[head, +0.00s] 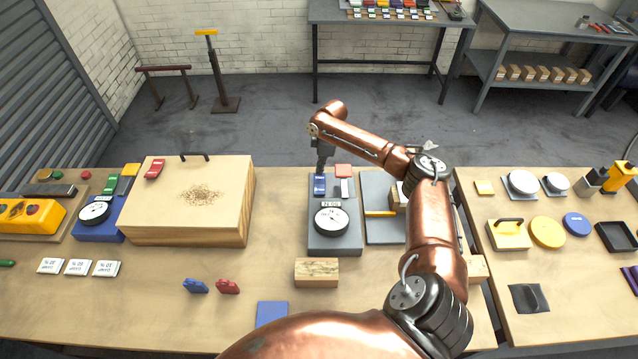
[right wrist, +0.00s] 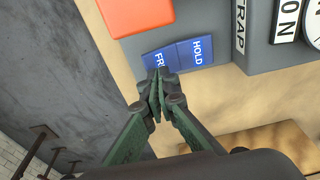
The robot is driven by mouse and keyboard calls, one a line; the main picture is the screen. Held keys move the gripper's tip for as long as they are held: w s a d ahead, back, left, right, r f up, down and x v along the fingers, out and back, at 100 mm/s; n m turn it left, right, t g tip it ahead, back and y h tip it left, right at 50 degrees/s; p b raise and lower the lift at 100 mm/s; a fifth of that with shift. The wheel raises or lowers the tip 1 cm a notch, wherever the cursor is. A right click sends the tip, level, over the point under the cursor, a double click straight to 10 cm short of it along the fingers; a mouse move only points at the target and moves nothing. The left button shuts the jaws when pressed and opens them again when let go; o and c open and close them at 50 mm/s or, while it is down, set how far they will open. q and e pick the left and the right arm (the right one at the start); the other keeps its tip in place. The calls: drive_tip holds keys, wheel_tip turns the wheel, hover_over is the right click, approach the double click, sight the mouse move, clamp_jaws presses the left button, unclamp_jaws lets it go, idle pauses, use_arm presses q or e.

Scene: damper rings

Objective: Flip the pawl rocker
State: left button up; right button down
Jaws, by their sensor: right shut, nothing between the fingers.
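The pawl rocker is a blue rocker (head: 320,187) at the back left of a grey dial unit (head: 318,244). In the right wrist view the blue rocker (right wrist: 196,52) has one half marked HOLD; the other half's lettering starts with FR and is partly hidden by my fingertips. My right gripper (right wrist: 158,82) is shut and empty, with its tips at or just above the FR end; I cannot tell if they touch. In the head view my right gripper (head: 321,168) points down at the rocker's far end. My left gripper is out of view.
An orange-red block (head: 344,171) sits beside the rocker. A round white dial (head: 331,221) is in front of it. A wooden box (head: 160,215) stands to the left, a grey panel (head: 385,230) to the right. A wooden block (head: 316,271) lies in front.

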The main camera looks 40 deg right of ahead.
sight(320, 177)
drive_tip(key=shift+f, duration=1.25)
idle(0.9)
wheel_tip(320, 177, up, 7)
drive_tip(key=p, duration=0.6)
drive_tip(key=shift+r+p, duration=0.1)
drive_tip(key=shift+p, duration=0.25)
drive_tip(key=shift+d, duration=0.15)
